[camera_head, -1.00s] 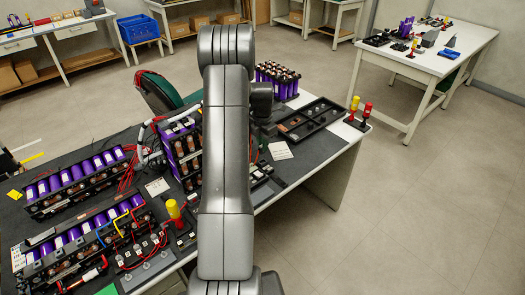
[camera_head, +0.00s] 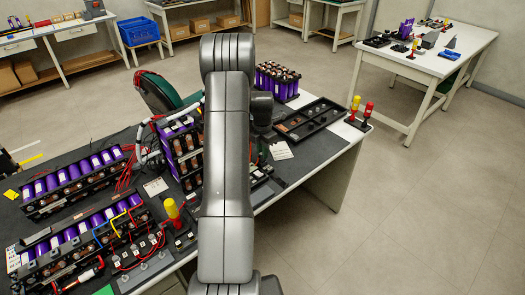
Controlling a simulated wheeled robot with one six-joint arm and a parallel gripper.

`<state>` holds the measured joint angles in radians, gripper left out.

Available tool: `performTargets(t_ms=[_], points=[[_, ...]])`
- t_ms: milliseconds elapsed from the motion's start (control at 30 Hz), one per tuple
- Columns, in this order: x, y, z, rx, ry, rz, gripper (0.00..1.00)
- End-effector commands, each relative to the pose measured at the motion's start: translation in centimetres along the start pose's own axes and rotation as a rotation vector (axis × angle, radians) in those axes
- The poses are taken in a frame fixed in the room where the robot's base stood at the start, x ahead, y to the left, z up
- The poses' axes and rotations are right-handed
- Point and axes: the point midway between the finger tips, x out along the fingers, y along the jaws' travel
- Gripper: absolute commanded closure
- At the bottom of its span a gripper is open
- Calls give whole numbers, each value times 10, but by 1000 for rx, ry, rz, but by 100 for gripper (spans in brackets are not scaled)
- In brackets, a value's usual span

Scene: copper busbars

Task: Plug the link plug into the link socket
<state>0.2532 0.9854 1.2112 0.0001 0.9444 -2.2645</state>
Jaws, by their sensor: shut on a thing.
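My gripper is hidden behind my own grey arm, which stands upright through the middle of the view; only a dark wrist part shows at its right side. I cannot make out the link plug or the link socket for certain. Red leads and a red-and-white connector (camera_head: 88,274) lie at the front left of the workbench (camera_head: 318,163). Purple cell modules with copper busbars (camera_head: 75,182) stand on the left. Another purple module (camera_head: 181,146) stands just left of my arm, partly covered by it.
A black parts tray (camera_head: 312,117) and a block of purple cells (camera_head: 277,80) are at the back right of the bench. A yellow-handled tool (camera_head: 172,210) stands left of my arm. The floor at right is clear.

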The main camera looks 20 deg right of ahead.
Motion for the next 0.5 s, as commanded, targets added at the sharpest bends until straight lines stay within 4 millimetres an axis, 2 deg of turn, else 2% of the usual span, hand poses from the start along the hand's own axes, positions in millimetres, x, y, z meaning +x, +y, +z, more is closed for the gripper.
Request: performTargets(t_ms=[200,500], points=[[13,0,0,0,0,0,98],[14,0,0,0,1,-1,98]])
